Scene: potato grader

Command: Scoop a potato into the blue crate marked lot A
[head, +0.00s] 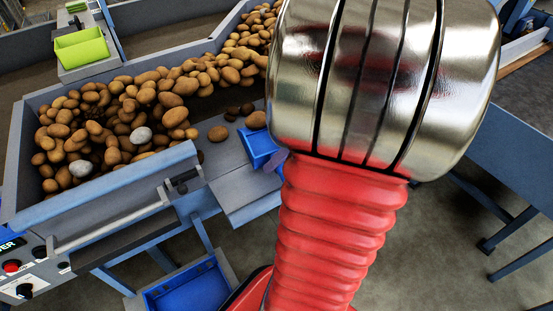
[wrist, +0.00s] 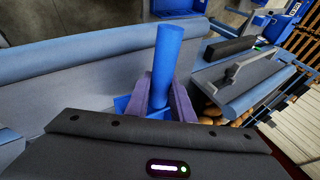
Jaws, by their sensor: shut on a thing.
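My gripper (wrist: 165,98) is shut on the upright blue handle (wrist: 168,58) of a scoop in the wrist view. The scoop's blue pan (head: 258,146) shows in the head view, at the edge of the grey ledge beside the hopper; my arm hides the rest. I cannot see into the whole pan. Many brown potatoes (head: 165,85) lie heaped in the hopper, with two near the scoop, one of them a loose potato (head: 217,133). A blue crate (head: 205,268) stands low at the bottom of the head view. Its lot mark is not visible.
Two pale grey stones, one here (head: 140,135), lie among the potatoes. A green bin (head: 80,50) stands at the back left. A control panel (head: 25,270) is at lower left. A blue-grey table (head: 510,150) stands at right, with bare floor before it.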

